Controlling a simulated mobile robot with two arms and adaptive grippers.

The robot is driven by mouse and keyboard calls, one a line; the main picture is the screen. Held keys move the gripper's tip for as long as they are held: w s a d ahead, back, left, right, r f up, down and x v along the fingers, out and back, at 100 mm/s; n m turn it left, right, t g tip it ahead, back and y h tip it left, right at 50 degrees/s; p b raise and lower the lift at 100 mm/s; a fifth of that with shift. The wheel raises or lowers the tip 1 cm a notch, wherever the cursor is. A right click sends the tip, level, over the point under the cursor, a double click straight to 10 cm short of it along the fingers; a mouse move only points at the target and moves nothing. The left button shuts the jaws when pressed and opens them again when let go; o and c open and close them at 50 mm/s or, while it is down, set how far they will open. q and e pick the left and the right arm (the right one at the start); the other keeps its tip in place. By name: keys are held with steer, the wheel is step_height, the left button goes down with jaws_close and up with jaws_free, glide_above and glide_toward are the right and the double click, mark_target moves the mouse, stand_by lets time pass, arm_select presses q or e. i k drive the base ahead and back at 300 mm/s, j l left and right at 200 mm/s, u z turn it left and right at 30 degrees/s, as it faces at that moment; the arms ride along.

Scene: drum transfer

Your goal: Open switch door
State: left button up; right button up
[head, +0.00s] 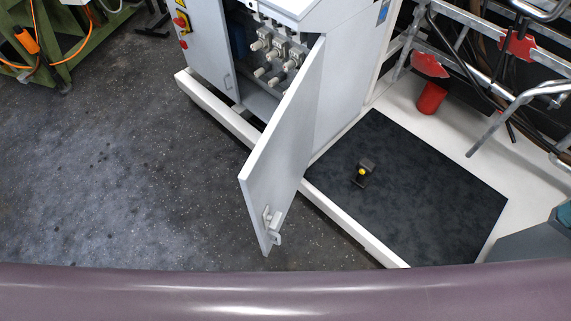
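The switch door (282,145) is a light grey panel on the cabinet (335,85). It stands swung well out from the cabinet front, toward me. A small metal handle or latch (270,224) sits near its lower outer corner. Behind the door, the open compartment shows several pale switch knobs (272,58). Part of the compartment is hidden by the door. Neither of my grippers is in the head view.
A white raised frame (231,120) runs along the cabinet's base. A black mat (405,190) with a small black and yellow object (363,173) lies right of the door. A red cylinder (432,97) and metal rails (520,100) are at right. Grey floor (110,170) is clear at left.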

mark_target(209, 52)
steer(key=l, duration=0.15)
steer(key=j+z, duration=0.45)
steer(key=j, duration=1.85)
